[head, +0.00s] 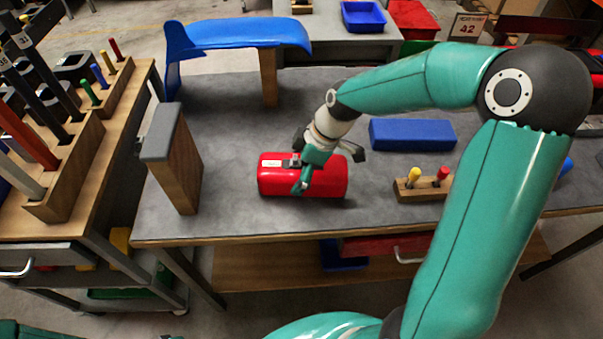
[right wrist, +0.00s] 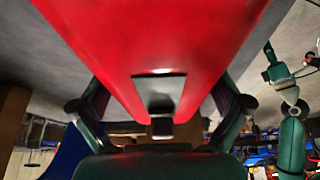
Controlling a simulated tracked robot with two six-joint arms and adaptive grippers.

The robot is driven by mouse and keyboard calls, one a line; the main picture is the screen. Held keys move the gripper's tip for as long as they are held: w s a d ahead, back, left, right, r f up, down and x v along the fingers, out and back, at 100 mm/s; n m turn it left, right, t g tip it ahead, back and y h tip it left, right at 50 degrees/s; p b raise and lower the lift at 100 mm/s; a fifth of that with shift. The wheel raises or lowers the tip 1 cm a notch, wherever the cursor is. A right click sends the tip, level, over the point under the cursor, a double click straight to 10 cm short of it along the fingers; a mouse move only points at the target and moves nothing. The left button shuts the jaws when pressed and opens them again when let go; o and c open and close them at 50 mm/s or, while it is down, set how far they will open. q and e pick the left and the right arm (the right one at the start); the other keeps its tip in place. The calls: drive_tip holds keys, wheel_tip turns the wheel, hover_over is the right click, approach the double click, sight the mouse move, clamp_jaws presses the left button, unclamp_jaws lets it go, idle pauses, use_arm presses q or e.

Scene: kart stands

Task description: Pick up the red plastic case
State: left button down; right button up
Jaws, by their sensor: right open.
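The red plastic case (head: 328,186) lies on the grey workbench in the head view, with a dark latch and a pale label on its upper side. My right gripper (head: 318,163) is at the case from above and behind, partly covering its top. In the right wrist view the red case (right wrist: 150,40) fills the upper middle, its dark latch facing the camera. The fingers of my right gripper (right wrist: 160,108) stand apart, one on each side of the case; whether they touch it is unclear. My left gripper is not in view.
A wooden block with a grey top (head: 178,165) stands left of the case. A blue box (head: 412,134) and a small wooden tool holder (head: 418,190) lie to the right. A blue curved panel (head: 240,34) stands behind. The grey bench (head: 235,215) is clear in front.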

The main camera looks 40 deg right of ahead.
drive_tip(key=c, duration=1.2)
drive_tip(key=shift+o, duration=0.2)
drive_tip(key=shift+r, duration=0.15)
